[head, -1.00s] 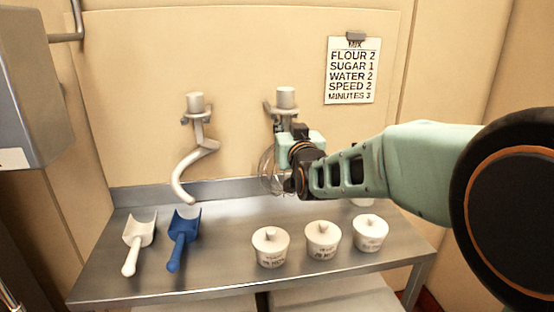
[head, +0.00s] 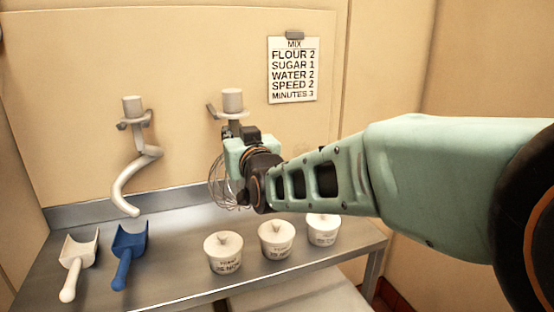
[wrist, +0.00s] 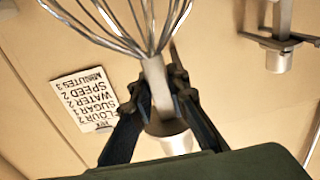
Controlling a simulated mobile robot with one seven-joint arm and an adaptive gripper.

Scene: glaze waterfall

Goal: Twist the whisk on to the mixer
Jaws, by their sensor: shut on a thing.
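The whisk is a wire balloon whose wires (head: 220,184) hang below a wall bracket (head: 228,113), with its grey hub (head: 233,99) at the top. My gripper (head: 238,143) is at the whisk's upper stem, just below the bracket. In the wrist view my gripper (wrist: 160,98) has its dark fingers shut around the whisk's metal shaft (wrist: 156,76), with the wires fanning out beyond. The whisk looks still at its bracket; whether it is free of it cannot be told. I cannot make out the mixer in the current views.
A dough hook (head: 132,175) hangs on the left bracket. A white scoop (head: 75,262), a blue scoop (head: 127,252) and lidded tubs (head: 223,252) stand on the steel table (head: 180,282). A recipe card (head: 293,70) is on the wall.

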